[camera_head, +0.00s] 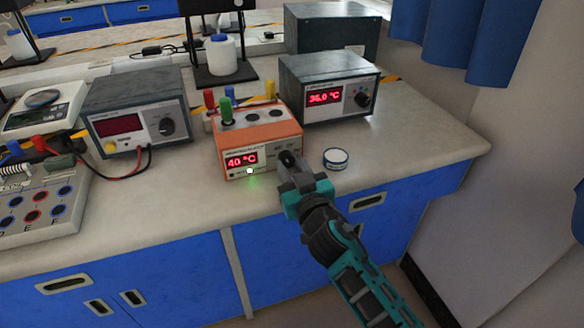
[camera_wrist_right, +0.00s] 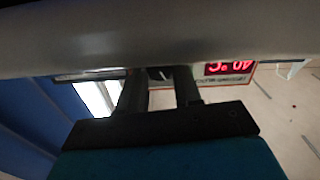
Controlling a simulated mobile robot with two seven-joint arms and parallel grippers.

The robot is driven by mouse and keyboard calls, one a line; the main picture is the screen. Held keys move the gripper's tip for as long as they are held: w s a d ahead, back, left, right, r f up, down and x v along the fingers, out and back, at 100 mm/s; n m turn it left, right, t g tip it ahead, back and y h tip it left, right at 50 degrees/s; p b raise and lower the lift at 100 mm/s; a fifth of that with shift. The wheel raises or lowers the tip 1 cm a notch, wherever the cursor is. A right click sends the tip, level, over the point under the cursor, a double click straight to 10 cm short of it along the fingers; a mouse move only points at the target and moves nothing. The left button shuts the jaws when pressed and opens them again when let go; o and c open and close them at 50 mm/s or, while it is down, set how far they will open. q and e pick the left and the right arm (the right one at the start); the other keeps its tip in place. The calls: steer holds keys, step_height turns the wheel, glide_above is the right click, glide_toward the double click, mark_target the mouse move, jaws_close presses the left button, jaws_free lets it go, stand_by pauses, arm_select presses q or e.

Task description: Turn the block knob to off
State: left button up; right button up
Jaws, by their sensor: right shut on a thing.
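The orange block heater (camera_head: 258,138) stands near the counter's front edge. Its red display (camera_head: 242,160) reads 40 °C, and a green light (camera_head: 250,171) glows below it. My right gripper (camera_head: 289,160) is at the right part of the heater's front panel and hides the knob in the head view. In the right wrist view the dark block knob (camera_wrist_right: 160,73) shows between the two fingers of my right gripper (camera_wrist_right: 160,88), which is shut on it. The knob's setting cannot be read. My left gripper is not in view.
A grey unit (camera_head: 328,88) reading 36.0 °C stands behind on the right. A grey power unit (camera_head: 138,108) with cables stands to the left. The counter's right end (camera_head: 430,135) is clear.

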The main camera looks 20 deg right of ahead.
steer(key=c, duration=0.4)
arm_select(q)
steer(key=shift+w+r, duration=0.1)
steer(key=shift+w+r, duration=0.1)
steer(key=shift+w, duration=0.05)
arm_select(e)
steer(key=shift+n, duration=0.9)
steer(key=n, duration=0.7)
steer(key=shift+p, duration=0.35)
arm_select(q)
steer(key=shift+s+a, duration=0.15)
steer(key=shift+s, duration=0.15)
arm_select(e)
steer(key=shift+n, duration=0.5)
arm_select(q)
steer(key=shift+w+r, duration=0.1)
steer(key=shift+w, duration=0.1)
arm_select(e)
steer(key=shift+r, duration=0.1)
